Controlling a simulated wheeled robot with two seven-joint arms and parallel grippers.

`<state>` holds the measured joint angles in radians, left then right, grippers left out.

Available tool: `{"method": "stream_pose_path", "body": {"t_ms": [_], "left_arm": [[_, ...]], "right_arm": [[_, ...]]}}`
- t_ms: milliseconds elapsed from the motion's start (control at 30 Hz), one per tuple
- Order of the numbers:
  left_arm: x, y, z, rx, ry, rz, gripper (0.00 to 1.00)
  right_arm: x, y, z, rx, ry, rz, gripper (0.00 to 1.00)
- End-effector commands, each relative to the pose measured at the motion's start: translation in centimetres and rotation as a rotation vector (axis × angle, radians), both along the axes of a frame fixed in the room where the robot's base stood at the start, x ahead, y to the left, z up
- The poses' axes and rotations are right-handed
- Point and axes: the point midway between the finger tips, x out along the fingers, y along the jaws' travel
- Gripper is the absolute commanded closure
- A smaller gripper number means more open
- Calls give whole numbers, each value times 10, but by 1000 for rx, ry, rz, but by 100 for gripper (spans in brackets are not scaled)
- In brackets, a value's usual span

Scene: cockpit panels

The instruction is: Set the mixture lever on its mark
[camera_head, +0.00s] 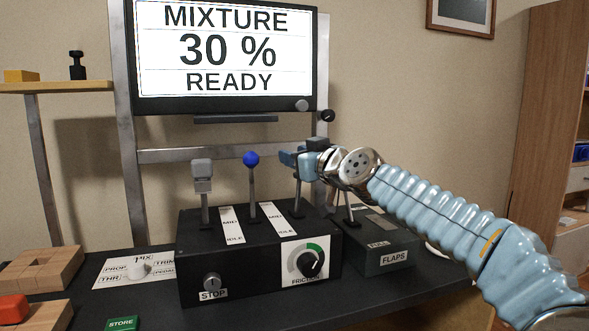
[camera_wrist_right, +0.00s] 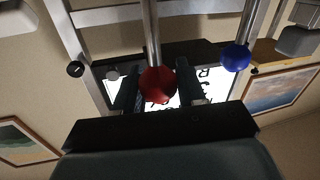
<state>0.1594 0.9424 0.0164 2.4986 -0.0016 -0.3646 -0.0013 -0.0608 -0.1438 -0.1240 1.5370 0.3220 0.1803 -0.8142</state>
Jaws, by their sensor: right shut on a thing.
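The mixture lever has a red knob (camera_wrist_right: 158,85), which shows between the fingers in the wrist view. Its metal shaft (camera_head: 298,198) rises from the right slot of the black lever box (camera_head: 240,270) in the head view, where the gripper hides the knob. My right gripper (camera_head: 300,160) is shut on the red knob. The screen (camera_head: 225,50) reads "MIXTURE 30 % READY". White scale strips (camera_head: 273,222) with MID and IDLE lettering run beside the slots. No mark at 30 % can be made out. My left gripper is out of view.
A blue-knobbed lever (camera_head: 251,160) and a grey-headed lever (camera_head: 203,174) stand left of the gripper. A friction dial (camera_head: 309,263) and a STOP knob (camera_head: 212,282) are on the box's front. The FLAPS box (camera_head: 385,250) stands right, beneath my arm.

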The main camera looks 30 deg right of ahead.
Motion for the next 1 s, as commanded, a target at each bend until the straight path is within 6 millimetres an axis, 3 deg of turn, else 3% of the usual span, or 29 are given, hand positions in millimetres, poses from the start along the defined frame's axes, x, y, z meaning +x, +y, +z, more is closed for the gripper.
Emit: {"method": "stream_pose_path", "body": {"t_ms": [400,900,933,1000], "left_arm": [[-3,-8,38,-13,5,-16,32],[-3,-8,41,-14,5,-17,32],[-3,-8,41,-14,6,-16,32],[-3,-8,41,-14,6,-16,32]], "right_arm": [[24,-7,0,24,114,-3,100],[27,-7,-7,30,143,0,100],[27,-7,-7,30,144,-1,59],[27,-7,-7,30,143,-1,49]]}}
